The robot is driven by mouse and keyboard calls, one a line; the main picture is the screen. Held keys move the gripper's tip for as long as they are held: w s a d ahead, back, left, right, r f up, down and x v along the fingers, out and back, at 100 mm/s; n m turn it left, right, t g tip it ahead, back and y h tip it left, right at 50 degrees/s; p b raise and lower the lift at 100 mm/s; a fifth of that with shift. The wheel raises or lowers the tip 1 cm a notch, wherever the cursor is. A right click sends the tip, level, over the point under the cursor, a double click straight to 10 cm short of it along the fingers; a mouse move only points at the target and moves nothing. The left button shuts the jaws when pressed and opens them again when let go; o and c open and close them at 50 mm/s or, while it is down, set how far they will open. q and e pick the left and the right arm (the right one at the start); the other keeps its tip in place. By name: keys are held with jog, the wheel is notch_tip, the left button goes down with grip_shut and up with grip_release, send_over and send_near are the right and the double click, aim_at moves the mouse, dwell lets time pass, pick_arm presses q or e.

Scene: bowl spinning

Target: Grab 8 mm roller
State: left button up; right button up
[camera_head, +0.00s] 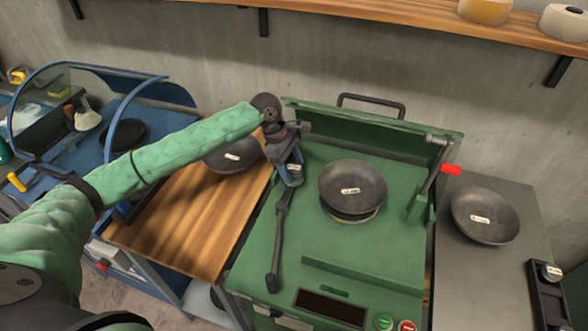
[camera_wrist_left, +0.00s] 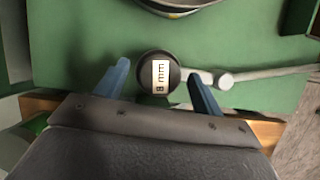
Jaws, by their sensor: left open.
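The 8 mm roller (camera_wrist_left: 150,65) shows in the left wrist view as a dark round end with a white "8 mm" label. It lies between the two blue fingers of my left gripper (camera_wrist_left: 160,88), with a gap on each side. The fingers are open. In the head view my left gripper (camera_head: 290,166) points down over the left side of the green machine, and the labelled roller (camera_head: 292,168) is mostly hidden by it. My right gripper is not in view.
The green machine (camera_head: 385,262) carries a dark bowl (camera_head: 352,182) and a dark lever (camera_head: 277,240). A red-tipped arm (camera_head: 450,169) stands at its right. Other dark bowls rest on the wooden table (camera_head: 180,225) and the grey table (camera_head: 495,275).

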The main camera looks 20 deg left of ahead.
pick_arm(q)
jog(key=shift+f, duration=0.2)
jog(key=c, duration=1)
jog(key=o, duration=1)
jog(key=shift+r, duration=0.1)
